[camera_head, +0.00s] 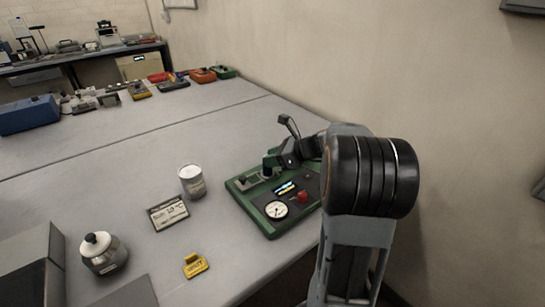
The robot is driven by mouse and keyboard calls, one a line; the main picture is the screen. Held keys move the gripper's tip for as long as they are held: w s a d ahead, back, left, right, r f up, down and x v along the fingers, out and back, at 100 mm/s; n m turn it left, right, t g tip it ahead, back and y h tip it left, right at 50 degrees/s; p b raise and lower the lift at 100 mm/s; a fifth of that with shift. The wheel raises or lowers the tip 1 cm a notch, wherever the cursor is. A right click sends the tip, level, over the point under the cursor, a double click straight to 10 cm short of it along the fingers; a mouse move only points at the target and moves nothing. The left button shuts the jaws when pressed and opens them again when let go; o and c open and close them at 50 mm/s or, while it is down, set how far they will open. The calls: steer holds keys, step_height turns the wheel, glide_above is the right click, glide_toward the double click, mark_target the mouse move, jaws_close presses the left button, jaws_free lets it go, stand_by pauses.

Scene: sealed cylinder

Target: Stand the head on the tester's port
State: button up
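The tester (257,219) is a green-framed box with a dark panel, a white round gauge, a small lit display and a red knob. It lies on the table just left of my arm. My gripper (279,157) is over the tester's far edge, partly hidden by my own wrist. A small dark green upright piece (268,166) is right at the fingertips; I cannot tell whether it is the head or part of the tester, or whether the fingers grip it. The port is not clearly visible. A pale cylinder (192,182) stands upright left of the tester.
A label card (169,213), a yellow tag (195,265) and a grey pot with a black knob (103,253) are on the near left table. Grey boxes fill the near left corner. Several coloured tools line the far edge. The table's middle is clear; a wall rises at right.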

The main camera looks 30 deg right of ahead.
steer(key=o, duration=0.5)
steer(key=shift+c, duration=0.2)
